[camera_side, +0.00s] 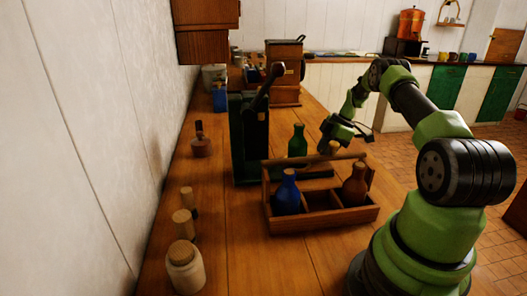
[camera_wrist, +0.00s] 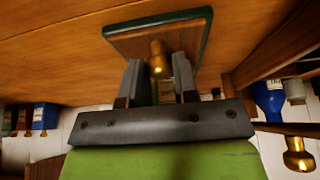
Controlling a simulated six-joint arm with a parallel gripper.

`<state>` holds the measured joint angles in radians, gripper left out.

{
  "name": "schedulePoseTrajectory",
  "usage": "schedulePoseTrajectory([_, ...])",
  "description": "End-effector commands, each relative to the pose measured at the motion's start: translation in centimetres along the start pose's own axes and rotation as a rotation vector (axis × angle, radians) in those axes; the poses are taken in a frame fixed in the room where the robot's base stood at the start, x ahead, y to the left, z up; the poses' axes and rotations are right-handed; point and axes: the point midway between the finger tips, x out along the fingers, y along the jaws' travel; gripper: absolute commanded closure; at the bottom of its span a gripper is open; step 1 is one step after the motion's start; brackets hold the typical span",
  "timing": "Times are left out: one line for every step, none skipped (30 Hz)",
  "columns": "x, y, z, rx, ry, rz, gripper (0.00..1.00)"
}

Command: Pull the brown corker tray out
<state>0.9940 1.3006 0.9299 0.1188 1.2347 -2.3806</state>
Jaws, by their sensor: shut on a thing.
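The brown corker tray (camera_wrist: 165,36), with a dark green edge, fills the upper middle of the wrist view. A brass knob (camera_wrist: 158,57) projects from it. My gripper (camera_wrist: 158,80) has its two grey jaws on either side of the knob and is shut on it. In the side view the dark green corker (camera_side: 250,135), with its lever tilted up, stands on the wooden counter. My gripper (camera_side: 330,142) reaches down to its right, behind the bottle carrier. The tray and knob are mostly hidden there by the carrier and bottles.
The wooden carrier (camera_side: 325,220) holds a blue bottle (camera_side: 287,192) and a brown bottle (camera_side: 355,187), close in front of the gripper. A green bottle (camera_side: 297,141) stands behind it. The near counter (camera_side: 235,262) is clear.

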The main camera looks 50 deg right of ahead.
Motion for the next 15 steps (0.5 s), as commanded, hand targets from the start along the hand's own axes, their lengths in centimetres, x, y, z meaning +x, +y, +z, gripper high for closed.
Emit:
schedulePoseTrajectory([-0.21,0.04,0.32,0.001,-0.006,0.004,0.91])
schedulePoseTrajectory([-0.21,0.04,0.33,0.000,-0.007,0.004,0.91])
schedulePoseTrajectory([-0.22,0.04,0.35,0.000,-0.007,0.004,0.92])
schedulePoseTrajectory([-0.22,0.04,0.37,0.000,-0.008,0.005,0.91])
schedulePoseTrajectory([-0.22,0.03,0.38,0.000,-0.008,0.005,0.91])
schedulePoseTrajectory([-0.23,0.04,0.40,0.001,-0.008,0.005,0.63])
schedulePoseTrajectory([-0.22,0.04,0.40,0.001,-0.008,0.005,0.56])
schedulePoseTrajectory([-0.21,0.03,0.38,0.001,-0.008,0.005,0.49])
schedulePoseTrajectory([-0.19,0.03,0.36,0.001,-0.007,0.004,0.45])
schedulePoseTrajectory([-0.18,0.02,0.34,0.001,-0.007,0.004,0.45])
schedulePoseTrajectory([-0.17,0.02,0.33,0.001,-0.007,0.004,0.45])
schedulePoseTrajectory([-0.16,0.02,0.31,0.001,-0.007,0.003,0.45])
schedulePoseTrajectory([-0.15,0.01,0.30,0.000,-0.006,0.003,0.45])
schedulePoseTrajectory([-0.14,0.01,0.29,0.000,-0.006,0.003,0.45])
schedulePoseTrajectory([-0.13,0.01,0.28,0.000,-0.006,0.003,0.45])
